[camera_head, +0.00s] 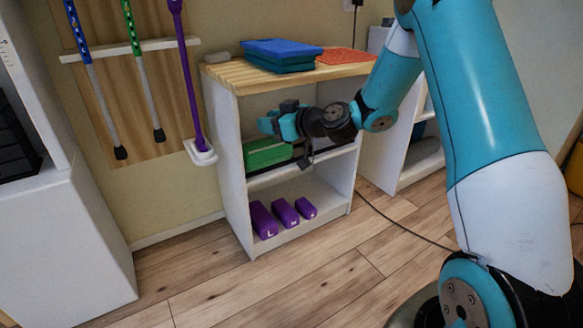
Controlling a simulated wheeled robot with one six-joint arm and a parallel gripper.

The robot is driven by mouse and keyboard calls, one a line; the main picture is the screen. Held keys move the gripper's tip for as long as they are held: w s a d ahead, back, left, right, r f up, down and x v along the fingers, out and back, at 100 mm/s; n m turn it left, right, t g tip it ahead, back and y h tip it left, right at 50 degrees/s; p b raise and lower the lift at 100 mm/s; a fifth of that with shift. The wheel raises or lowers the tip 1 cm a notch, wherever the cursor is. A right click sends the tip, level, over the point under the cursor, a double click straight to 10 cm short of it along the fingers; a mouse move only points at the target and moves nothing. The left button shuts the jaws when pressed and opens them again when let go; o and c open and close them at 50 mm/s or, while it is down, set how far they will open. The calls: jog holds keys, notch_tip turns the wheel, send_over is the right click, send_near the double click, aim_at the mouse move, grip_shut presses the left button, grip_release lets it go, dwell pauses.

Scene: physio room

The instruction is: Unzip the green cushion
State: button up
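A green cushion (266,153) lies on the middle shelf of the white shelf unit with a wooden top. My gripper (272,124) reaches in from the right and shows in front of the unit's upper opening, above the cushion in the picture. The gripper and wrist hide the cushion's right part. No zip or zip pull can be made out on the cushion.
Purple blocks (285,212) stand on the bottom shelf. Blue pads (281,53) and an orange mat (345,56) lie on the wooden top (230,77). Canes (140,70) hang on the left wall. A cable (401,225) crosses the floor.

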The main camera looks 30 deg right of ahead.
jog(key=w+d+f+m+t+h+b, duration=0.3)
jog(key=d+f+h+b, duration=0.5)
jog(key=d+f, duration=0.95)
jog(key=w+m+t+b, duration=0.1)
jog(key=w+b, duration=0.2)
jog(key=w, duration=1.3)
jog(key=shift+w+f, duration=0.25)
jog(key=shift+w, duration=0.05)
jog(key=shift+a, duration=0.1)
jog(key=shift+c, duration=0.5)
grip_shut()
